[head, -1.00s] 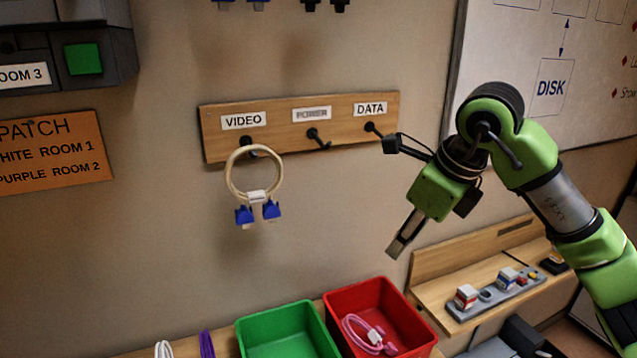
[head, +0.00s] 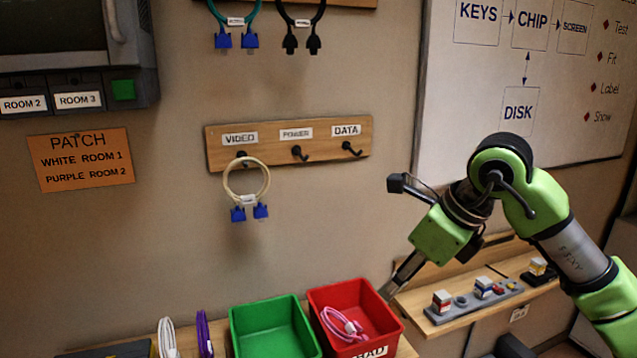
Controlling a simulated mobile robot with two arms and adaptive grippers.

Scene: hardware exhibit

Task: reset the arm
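My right arm comes in from the right. Its green and black gripper (head: 392,287) points down and to the left, just right of the red bin. I see its fingers edge-on, so I cannot tell if they are open or shut; no object shows in them. My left gripper is not in view. A cream cable coil with blue plugs (head: 246,190) hangs on the VIDEO hook of the wooden hook board (head: 222,155). The POWER hook (head: 299,153) and DATA hook (head: 351,149) are empty.
A red bin (head: 388,333) holding a pink cable (head: 343,325) stands beside an empty green bin (head: 272,328). White (head: 166,338) and purple (head: 204,335) cables stand to their left. A shelf at the right carries a grey tray (head: 465,309) with small blocks. A whiteboard (head: 450,110) hangs behind.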

